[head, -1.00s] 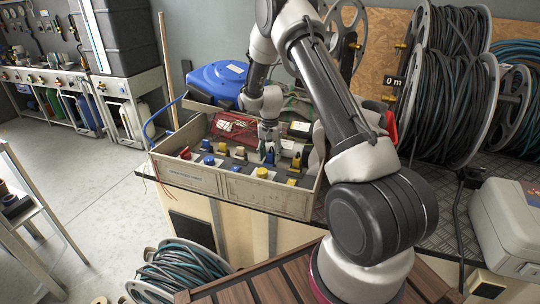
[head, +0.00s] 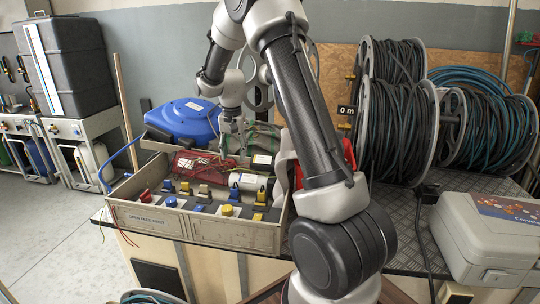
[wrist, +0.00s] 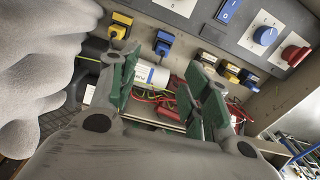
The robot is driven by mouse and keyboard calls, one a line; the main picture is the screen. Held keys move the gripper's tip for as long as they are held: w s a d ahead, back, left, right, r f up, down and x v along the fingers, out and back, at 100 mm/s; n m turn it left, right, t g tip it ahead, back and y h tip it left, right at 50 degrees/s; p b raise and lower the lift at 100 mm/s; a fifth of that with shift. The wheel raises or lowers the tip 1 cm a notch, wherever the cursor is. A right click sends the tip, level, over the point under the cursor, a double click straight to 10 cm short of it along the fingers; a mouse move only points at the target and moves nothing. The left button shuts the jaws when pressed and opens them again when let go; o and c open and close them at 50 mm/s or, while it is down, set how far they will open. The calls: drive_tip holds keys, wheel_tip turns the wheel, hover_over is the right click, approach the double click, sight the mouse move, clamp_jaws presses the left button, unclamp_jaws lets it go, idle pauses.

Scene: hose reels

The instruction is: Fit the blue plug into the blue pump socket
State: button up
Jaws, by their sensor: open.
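My gripper (head: 233,130) is raised above the back part of the open crate in the head view. In the wrist view its green-padded fingers (wrist: 160,88) are apart with nothing held between them. A second blue connector (wrist: 249,76) stands at the other end of the row, at the left in the head view (head: 168,186). I cannot tell which is the plug and which the pump socket, or whether they are joined.
The crate (head: 190,227) stands on the bench. Its panel carries yellow connectors (wrist: 121,24), a red button (wrist: 295,55) and blue knobs (wrist: 264,36). A white cylinder (wrist: 152,75) and loose wires lie behind the panel. Hose reels (head: 400,120) and a grey case (head: 490,240) stand right.

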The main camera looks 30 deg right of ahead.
drive_tip(key=s+a+r+n+t, duration=0.15)
drive_tip(key=s+r+n, duration=0.25)
drive_tip(key=s+r, duration=1.15)
drive_tip(key=s+n+t, duration=0.2)
drive_tip(key=s+n, duration=0.2)
drive_tip(key=s, duration=1.6)
drive_tip(key=shift+a+r, duration=0.15)
drive_tip(key=shift+r, duration=0.15)
drive_tip(key=shift+w+t, duration=0.1)
drive_tip(key=shift+t, duration=0.15)
drive_tip(key=shift+w+d, duration=0.3)
drive_tip(key=shift+d, duration=0.4)
